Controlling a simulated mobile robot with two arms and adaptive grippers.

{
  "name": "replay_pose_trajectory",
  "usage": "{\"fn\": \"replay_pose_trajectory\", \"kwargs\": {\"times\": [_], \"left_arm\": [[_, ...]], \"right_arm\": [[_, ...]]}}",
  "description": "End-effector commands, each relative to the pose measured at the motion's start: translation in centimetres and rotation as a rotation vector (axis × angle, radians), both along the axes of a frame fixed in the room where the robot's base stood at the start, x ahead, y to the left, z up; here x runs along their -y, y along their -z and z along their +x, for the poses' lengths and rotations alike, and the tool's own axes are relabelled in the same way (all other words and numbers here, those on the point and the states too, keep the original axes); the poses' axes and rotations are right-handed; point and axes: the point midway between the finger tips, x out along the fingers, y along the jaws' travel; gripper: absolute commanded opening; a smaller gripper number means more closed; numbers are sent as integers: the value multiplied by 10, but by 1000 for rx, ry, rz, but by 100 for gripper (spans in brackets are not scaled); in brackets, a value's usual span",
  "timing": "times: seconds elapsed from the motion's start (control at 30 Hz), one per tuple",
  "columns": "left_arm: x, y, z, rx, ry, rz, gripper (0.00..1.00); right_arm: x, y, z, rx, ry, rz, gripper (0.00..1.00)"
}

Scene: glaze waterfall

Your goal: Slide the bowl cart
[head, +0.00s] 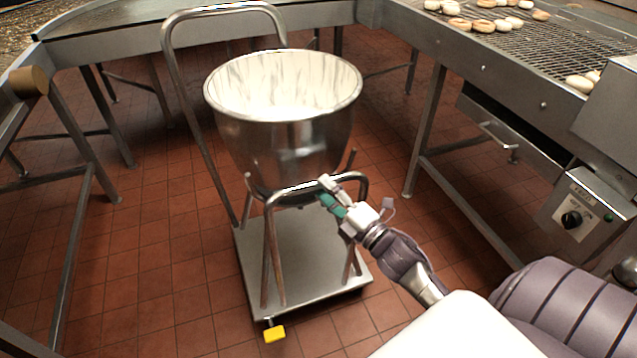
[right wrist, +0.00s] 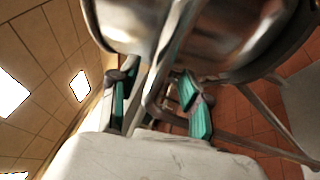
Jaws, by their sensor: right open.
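The bowl cart (head: 290,255) is a steel platform cart with a tall bent push handle (head: 172,75) at its far left. A large steel bowl (head: 285,140), whitish inside, sits upright in its tube frame. A yellow pedal (head: 274,334) sticks out at the near lower corner. My right gripper (head: 328,192) is at the cart's near tube rail (head: 290,192), just below the bowl. In the right wrist view its teal-padded fingers (right wrist: 160,105) are apart, with a metal tube showing between them; contact cannot be told. My left gripper is not in view.
A conveyor (head: 490,70) with a mesh top and several doughnuts (head: 470,22) runs along the right. A control box (head: 580,215) with a black knob hangs below it. Steel tables stand at the back and left. The red tiled floor (head: 180,290) left of the cart is clear.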

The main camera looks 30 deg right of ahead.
Motion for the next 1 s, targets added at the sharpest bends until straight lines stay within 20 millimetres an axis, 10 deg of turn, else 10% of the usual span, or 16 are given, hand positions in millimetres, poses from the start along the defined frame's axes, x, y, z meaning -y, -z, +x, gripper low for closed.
{"fn": "replay_pose_trajectory", "kwargs": {"times": [0.57, 0.83, 1.0], "left_arm": [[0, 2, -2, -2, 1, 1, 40], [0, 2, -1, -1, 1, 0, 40], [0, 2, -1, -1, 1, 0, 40]], "right_arm": [[-4, -5, 28, -2, 1, 1, 48], [-4, -5, 28, -1, 1, 1, 2], [-4, -4, 28, -2, 1, 1, 0]]}}
